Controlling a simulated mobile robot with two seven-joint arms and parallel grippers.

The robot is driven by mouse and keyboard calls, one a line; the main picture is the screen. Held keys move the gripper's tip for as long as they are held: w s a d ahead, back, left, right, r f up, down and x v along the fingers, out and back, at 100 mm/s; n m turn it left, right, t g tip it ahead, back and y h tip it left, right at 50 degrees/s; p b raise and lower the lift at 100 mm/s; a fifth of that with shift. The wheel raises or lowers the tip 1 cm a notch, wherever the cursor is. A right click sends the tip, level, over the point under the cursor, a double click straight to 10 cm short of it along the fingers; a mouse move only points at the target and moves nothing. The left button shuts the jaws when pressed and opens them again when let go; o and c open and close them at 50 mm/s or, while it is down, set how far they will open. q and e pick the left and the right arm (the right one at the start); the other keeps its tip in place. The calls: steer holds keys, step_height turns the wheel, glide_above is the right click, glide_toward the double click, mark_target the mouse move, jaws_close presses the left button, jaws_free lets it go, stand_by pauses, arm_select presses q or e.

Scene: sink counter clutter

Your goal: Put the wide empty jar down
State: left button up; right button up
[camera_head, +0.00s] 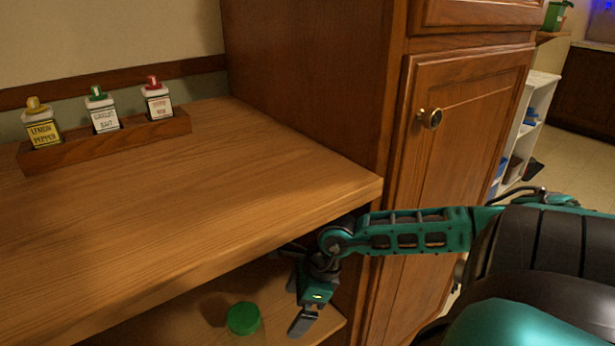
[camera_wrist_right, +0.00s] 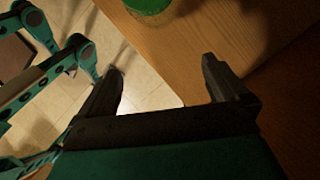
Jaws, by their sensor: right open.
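A jar with a green lid (camera_head: 243,318) stands on the lower shelf under the counter in the head view. Its clear body is only faintly visible below the lid. Part of a green round thing, likely the same lid, shows at the top edge of the right wrist view (camera_wrist_right: 148,4). My right gripper (camera_head: 300,312) is at the lower shelf, to the right of the jar and apart from it. In the right wrist view its two fingers (camera_wrist_right: 163,80) are spread with nothing between them. My left gripper is not in view.
The wooden counter (camera_head: 180,200) overhangs the lower shelf (camera_head: 290,334). A wooden rack (camera_head: 110,140) with three seasoning bottles stands at the back left. A cabinet (camera_head: 455,150) with a round knob rises on the right. Tiled floor (camera_wrist_right: 140,65) shows beyond the shelf edge.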

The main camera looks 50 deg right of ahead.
steer(key=shift+s+d, duration=0.75)
steer(key=w+a+r+m+t+y, duration=0.25)
steer(key=a+m+t, duration=0.45)
steer(key=m, duration=0.5)
steer(key=w+a+r+m+t+y, duration=0.2)
steer(key=a+r+m+t, duration=0.15)
steer(key=a+m, duration=0.65)
steer(key=s+a+f+m+g+h, duration=0.1)
steer(key=f+m, duration=0.3)
steer(key=m, duration=0.6)
steer(key=s+a+f+m+g+h, duration=0.2)
steer(key=s+f+m+h, duration=0.1)
steer(key=m, duration=0.7)
steer(key=shift+s+a+f+h, duration=0.35)
steer(key=shift+s+f, duration=0.15)
steer(key=shift+f, duration=0.4)
